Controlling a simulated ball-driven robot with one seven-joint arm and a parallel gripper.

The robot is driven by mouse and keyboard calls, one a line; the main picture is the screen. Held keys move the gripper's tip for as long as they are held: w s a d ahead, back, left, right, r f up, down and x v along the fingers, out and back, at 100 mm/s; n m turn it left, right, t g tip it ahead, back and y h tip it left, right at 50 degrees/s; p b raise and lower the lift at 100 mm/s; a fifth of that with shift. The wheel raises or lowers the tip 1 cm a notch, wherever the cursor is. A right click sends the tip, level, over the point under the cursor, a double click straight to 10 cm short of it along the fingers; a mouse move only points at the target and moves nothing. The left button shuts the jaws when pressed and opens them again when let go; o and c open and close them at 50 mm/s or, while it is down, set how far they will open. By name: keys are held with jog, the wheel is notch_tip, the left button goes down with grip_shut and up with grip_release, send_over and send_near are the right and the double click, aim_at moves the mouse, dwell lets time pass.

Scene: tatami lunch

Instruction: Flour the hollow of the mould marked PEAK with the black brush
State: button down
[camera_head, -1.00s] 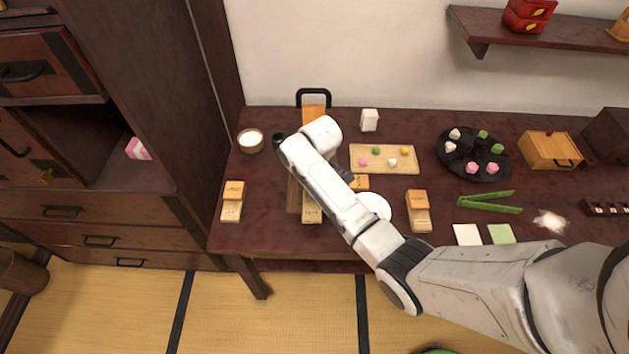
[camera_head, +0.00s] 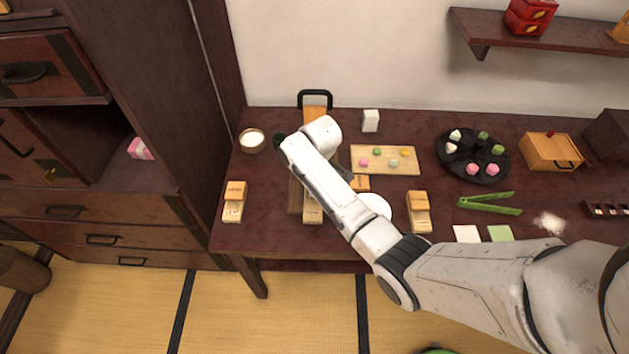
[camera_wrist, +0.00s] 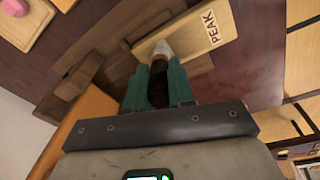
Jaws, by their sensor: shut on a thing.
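My gripper (camera_wrist: 158,80) has teal fingers and is shut on the black brush (camera_wrist: 158,94) in the wrist view. The brush's dark body shows between the fingers. A whitish patch lies at its far end, over the mould marked PEAK (camera_wrist: 200,38); I cannot tell whether it is bristles or flour. The brush end is at the mould's end away from the lettering, and it hides the hollow there. In the head view a pale mould (camera_head: 313,214) shows beside my arm, which hides my gripper and the brush.
A bowl of white powder (camera_head: 251,141) stands at the back left. Other wooden moulds stand at left (camera_head: 234,201) and right (camera_head: 418,212). A board of sweets (camera_head: 384,160), a dark round plate (camera_head: 473,154) and green tongs (camera_head: 489,201) lie farther right. A tall dark cabinet borders the left.

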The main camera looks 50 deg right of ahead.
jog(key=shift+s+a+p, duration=0.25)
jog(key=shift+a+p, duration=0.1)
jog(key=shift+p, duration=0.2)
jog(key=shift+w+d, duration=0.1)
jog(key=shift+d, duration=0.1)
dwell(0.4)
notch_tip(320, 180, up, 3)
jog(key=p, duration=0.2)
jog(key=shift+p, duration=0.35)
jog(key=shift+r, duration=2.5)
jog(key=s+a+f+m+b, duration=0.1)
jog(key=s+a+f+b, duration=0.1)
jog(key=a, duration=0.9)
jog(key=s+a+f+m+b, duration=0.2)
jog(key=a+f+b, duration=0.2)
jog(key=a, duration=0.7)
jog(key=shift+a, duration=0.3)
